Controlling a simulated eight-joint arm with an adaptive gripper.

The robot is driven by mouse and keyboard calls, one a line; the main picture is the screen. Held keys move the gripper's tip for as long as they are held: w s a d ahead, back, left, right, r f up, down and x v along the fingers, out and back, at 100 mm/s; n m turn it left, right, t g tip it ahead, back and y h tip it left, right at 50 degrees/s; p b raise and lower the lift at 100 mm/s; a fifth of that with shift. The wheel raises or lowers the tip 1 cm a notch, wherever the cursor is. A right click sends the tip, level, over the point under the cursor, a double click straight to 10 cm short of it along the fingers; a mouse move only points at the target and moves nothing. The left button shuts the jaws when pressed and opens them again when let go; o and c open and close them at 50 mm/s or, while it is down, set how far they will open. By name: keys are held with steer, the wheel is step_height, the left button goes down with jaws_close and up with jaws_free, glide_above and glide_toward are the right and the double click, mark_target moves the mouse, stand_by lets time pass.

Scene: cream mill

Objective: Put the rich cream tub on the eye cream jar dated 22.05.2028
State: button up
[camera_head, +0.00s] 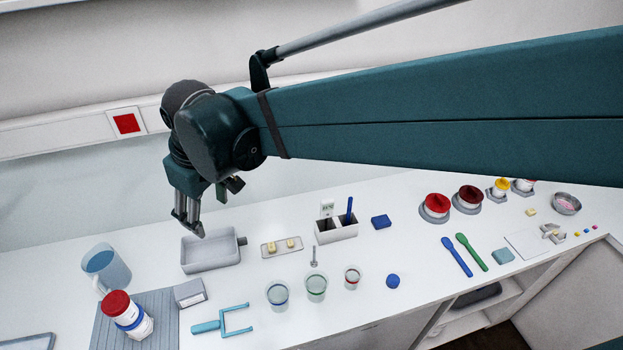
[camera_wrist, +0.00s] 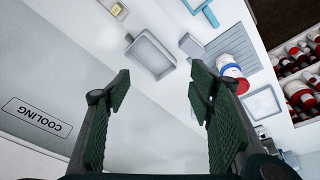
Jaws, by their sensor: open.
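My gripper (camera_head: 187,228) is open and empty, high over the back left of the counter; its two green-padded fingers stand apart in the wrist view (camera_wrist: 160,80). At the left, a white tub with a red lid (camera_head: 116,302) appears stacked on a white jar with a blue band (camera_head: 139,327); both also show in the wrist view, the red lid (camera_wrist: 239,86) and the blue band (camera_wrist: 231,71). At the right stand a red-lidded jar (camera_head: 437,205), a darker red-lidded one (camera_head: 468,197) and a yellow-lidded one (camera_head: 501,186). Names and dates are unreadable.
A grey ribbed mat (camera_head: 160,303) lies under the stack, beside a blue jug (camera_head: 106,268) and a grey box (camera_head: 190,292). A grey tray (camera_head: 211,254) lies below my gripper. Several cups (camera_head: 316,288) stand mid-counter. A shelf of jars (camera_wrist: 302,75) shows in the wrist view.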

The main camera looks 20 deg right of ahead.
steer(key=s+d+m+t, duration=0.2)
steer(key=s+d+m, duration=0.2)
steer(key=d, duration=1.1)
steer(key=s+d+f+m+t+h, duration=0.1)
steer(key=s+d+m, duration=0.4)
steer(key=d, duration=1)
steer(key=shift+s+f+t+h, duration=0.2)
steer(key=shift+s+t+h, duration=0.1)
steer(key=shift+s+t, duration=0.5)
